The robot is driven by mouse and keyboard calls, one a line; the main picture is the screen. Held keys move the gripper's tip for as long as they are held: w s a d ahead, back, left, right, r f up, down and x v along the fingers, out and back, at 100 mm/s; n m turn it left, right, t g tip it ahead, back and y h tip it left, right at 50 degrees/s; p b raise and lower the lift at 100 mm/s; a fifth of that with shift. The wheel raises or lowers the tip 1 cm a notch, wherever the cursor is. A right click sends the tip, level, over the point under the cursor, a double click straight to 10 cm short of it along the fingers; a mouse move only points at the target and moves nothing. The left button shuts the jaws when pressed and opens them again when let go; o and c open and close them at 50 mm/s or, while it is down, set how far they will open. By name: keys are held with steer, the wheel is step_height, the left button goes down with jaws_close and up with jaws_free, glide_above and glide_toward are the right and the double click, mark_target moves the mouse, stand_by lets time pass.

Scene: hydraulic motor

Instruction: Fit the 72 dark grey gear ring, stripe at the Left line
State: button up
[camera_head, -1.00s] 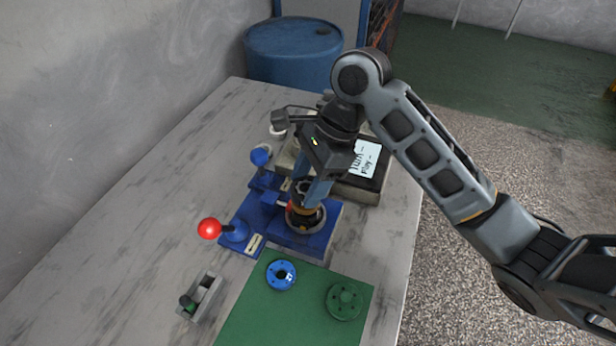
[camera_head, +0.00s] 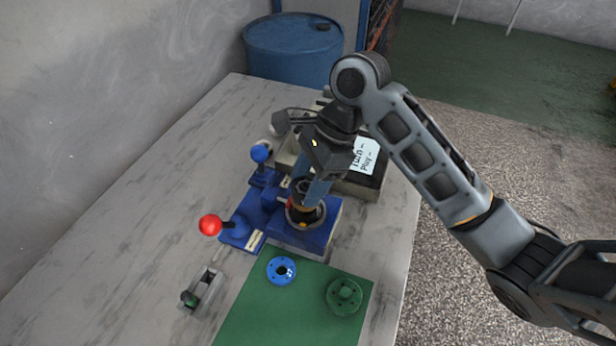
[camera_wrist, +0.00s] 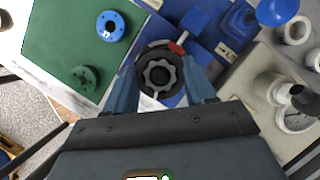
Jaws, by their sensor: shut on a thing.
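The dark grey gear ring (camera_wrist: 160,75) is between the blue fingertips of my gripper (camera_wrist: 164,88) in the wrist view, with a toothed opening at its middle. A red mark (camera_wrist: 176,47) shows at its edge. My gripper (camera_head: 312,196) points down over the blue fixture (camera_head: 318,236) and is shut on the ring. In the head view the fingers hide most of the ring, and a pale round rim (camera_head: 305,222) shows below it. I cannot tell whether the ring is fully seated.
A blue flanged disc (camera_head: 281,270) and a green one (camera_head: 344,297) lie on the green mat (camera_head: 245,318). A red-knobbed lever (camera_head: 210,225) and a blue-knobbed one (camera_head: 260,153) stand left of the fixture. A grey tray (camera_head: 205,291) is front left.

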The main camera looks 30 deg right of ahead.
steer(key=o, duration=1.4)
steer(key=shift+o, duration=0.3)
steer(key=shift+o, duration=1.1)
steer(key=shift+r, duration=0.15)
step_height(320, 180, up, 2)
steer(key=p, duration=0.3)
steer(key=shift+r, duration=2.35)
